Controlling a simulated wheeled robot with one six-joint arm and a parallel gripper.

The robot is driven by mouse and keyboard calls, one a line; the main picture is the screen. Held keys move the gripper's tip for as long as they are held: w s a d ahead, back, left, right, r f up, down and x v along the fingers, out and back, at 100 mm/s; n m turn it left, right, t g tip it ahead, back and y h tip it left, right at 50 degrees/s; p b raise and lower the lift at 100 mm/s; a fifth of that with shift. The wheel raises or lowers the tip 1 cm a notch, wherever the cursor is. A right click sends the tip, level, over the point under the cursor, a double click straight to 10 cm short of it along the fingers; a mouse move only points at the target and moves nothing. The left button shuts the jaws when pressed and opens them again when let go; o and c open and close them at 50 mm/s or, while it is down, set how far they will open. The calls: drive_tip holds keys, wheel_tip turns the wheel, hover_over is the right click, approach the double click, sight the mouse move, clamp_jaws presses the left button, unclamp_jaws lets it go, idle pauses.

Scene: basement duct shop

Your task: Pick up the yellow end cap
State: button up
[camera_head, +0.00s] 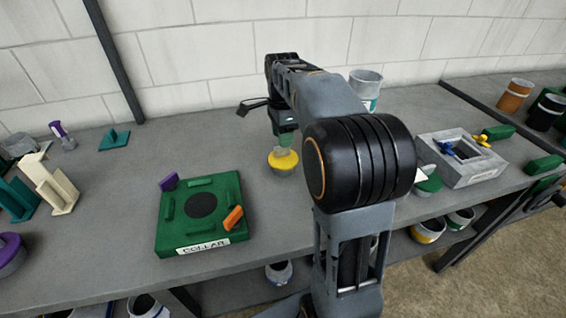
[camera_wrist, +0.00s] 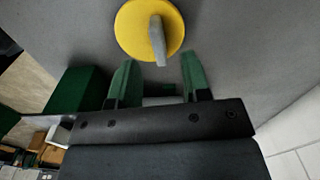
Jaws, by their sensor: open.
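The yellow end cap (camera_wrist: 133,30) is a round yellow disc with an upright grey fin for a handle. In the head view it (camera_head: 283,166) rests on the grey workbench, just right of the green collar fixture. My gripper (camera_wrist: 158,70) has two green fingers, spread apart with nothing between them. In the wrist view the fingertips lie just short of the disc, with the fin ahead of the gap. In the head view my gripper (camera_head: 284,138) hangs over the cap, and my arm hides part of the bench behind it.
The green fixture labelled COLLAR (camera_head: 170,238) bears purple and orange pieces. A grey box (camera_head: 473,175) with blue and yellow pieces stands on the right. A pale can (camera_head: 366,82) stands behind my arm. Cream (camera_head: 50,184) and teal (camera_head: 115,138) parts are on the left.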

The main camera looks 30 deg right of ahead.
sight(283, 160)
drive_tip(key=shift+a+f+b, duration=0.1)
drive_tip(key=shift+f+b, duration=0.25)
drive_tip(key=shift+f, duration=1.95)
drive_tip(key=shift+c, duration=0.2)
clamp_jaws()
